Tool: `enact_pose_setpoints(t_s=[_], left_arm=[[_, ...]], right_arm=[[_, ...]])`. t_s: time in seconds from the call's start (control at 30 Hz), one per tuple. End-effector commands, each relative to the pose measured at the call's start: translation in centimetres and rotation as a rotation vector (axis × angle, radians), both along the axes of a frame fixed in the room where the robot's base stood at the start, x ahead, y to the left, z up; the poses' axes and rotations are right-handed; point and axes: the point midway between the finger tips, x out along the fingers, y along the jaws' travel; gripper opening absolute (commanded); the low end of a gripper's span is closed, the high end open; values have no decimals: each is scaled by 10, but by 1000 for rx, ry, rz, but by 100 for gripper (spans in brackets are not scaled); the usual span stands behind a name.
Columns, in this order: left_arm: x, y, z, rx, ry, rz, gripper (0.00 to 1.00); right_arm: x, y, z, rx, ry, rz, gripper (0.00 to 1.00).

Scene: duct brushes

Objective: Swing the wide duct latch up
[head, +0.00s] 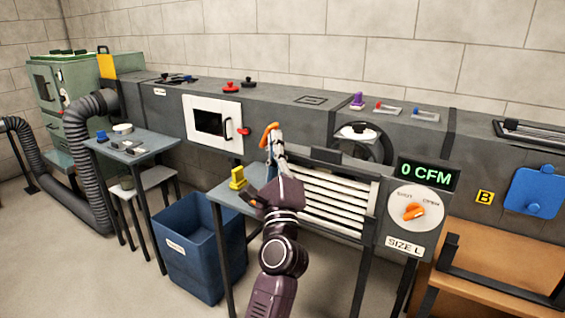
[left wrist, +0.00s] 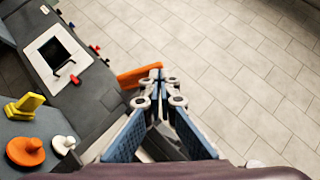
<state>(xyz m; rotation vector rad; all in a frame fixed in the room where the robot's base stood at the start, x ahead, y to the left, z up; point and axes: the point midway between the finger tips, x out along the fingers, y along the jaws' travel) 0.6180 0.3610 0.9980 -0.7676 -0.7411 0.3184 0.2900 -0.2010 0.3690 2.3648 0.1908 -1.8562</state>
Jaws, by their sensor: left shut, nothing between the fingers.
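An orange bar (head: 268,131), which looks like the latch, shows at the front of the long grey duct (head: 300,110), tilted up to the right. It also shows in the left wrist view (left wrist: 136,77), just beside my fingertips. My left gripper (head: 274,146) is shut and empty. Its blue-grey fingers meet at their tips at the bar's end in the left wrist view (left wrist: 157,73); whether they touch it I cannot tell. My gripper and arm hide part of the duct front there. My right gripper is not in view.
A louvred panel (head: 335,200) and a dial box reading 0 CFM (head: 413,208) stand to the right. A white-framed window (head: 212,123) with a red knob is to the left. A small table (head: 232,200) with a yellow block and a blue bin (head: 190,257) stand below.

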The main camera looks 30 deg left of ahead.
Motion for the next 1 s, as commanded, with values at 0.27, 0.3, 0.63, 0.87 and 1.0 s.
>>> enact_pose_setpoints(t_s=[0.27,0.3,0.63,0.87,1.0], left_arm=[[0,5,7,1,-1,0,0],[0,5,7,1,-1,0,0],[-18,-9,-8,0,4,-2,0],[-52,-33,-31,3,5,-2,0],[-69,-45,-42,2,3,-2,0]], right_arm=[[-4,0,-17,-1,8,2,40],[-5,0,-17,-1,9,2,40],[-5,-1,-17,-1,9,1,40],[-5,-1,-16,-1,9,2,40],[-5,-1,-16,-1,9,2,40]])
